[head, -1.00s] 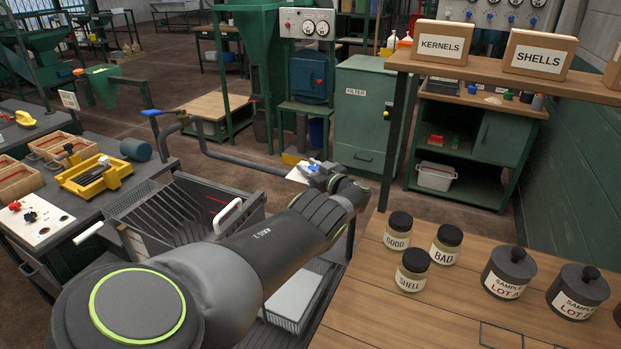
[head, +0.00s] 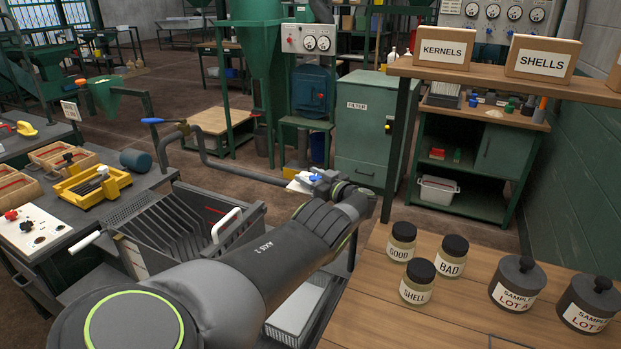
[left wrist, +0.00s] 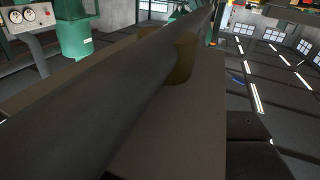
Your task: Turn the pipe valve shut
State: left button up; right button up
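A pipe valve with a blue lever (head: 154,121) stands on a bent grey pipe (head: 236,170) in the left middle of the head view. The lever points left from the brass-coloured valve body (head: 183,128). My left gripper (head: 304,180) is at the end of my dark arm, near the right part of the pipe and well right of the lever. My right gripper is not in view.
A slotted grey bin (head: 185,232) with white handles stands below the pipe. A wooden table (head: 460,322) with jars is at the right, under a shelf. Benches with tools are at the left. A green filter cabinet (head: 362,128) stands behind.

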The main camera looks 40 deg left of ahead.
pick_arm(q)
jog(key=shift+o, duration=0.3)
jog(key=shift+d, duration=0.25)
jog(key=d+p, duration=0.6)
jog(key=d, duration=0.5)
jog(key=shift+s+d, duration=0.25)
jog(key=shift+s, duration=0.05)
